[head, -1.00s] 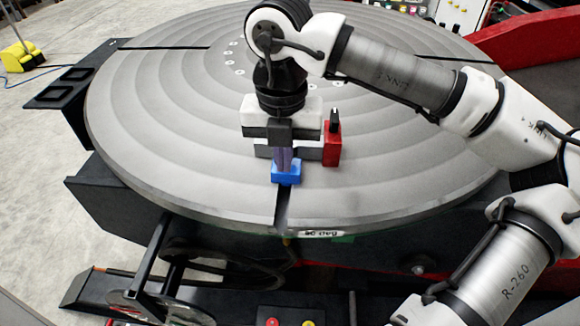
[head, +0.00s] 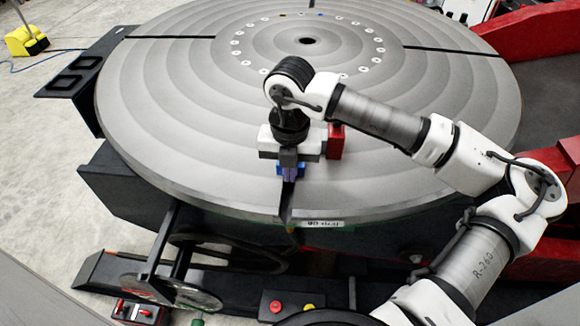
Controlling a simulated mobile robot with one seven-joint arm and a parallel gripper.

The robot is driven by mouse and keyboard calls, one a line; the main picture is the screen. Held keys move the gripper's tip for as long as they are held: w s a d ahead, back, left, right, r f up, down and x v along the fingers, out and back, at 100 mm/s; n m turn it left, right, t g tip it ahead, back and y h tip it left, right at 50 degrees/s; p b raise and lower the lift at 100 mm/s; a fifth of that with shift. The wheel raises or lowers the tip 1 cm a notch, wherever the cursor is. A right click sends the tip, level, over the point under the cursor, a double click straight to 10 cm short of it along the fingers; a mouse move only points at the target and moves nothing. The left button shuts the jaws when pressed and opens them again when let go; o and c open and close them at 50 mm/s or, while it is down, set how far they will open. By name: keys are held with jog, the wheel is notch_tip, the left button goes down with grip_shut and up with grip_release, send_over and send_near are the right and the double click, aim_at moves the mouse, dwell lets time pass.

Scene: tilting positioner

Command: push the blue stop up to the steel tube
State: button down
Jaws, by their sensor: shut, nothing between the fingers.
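The blue stop (head: 301,170) is on the round grey table near its front edge, by the dark radial slot. My gripper (head: 289,177) points down at it. Its shut, empty fingers cover the middle of the stop, so blue shows only to either side, and they look to be on its near side. I cannot tell whether they touch it. The steel tube cannot be made out; my gripper's body and wrist hide the area behind the stop.
A red block (head: 336,141) stands just right of my gripper's body. The round table (head: 180,120) has a centre hole, a ring of small holes and dark radial slots. Its left side is clear. A red and a yellow button (head: 277,306) are below its front edge.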

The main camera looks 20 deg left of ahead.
jog(key=w+b, duration=0.1)
jog(key=w+a+b, duration=0.1)
jog(key=w, duration=0.1)
jog(key=shift+f, duration=0.1)
jog(key=shift+w+r, duration=0.1)
jog(key=shift+r, duration=0.1)
dwell(0.3)
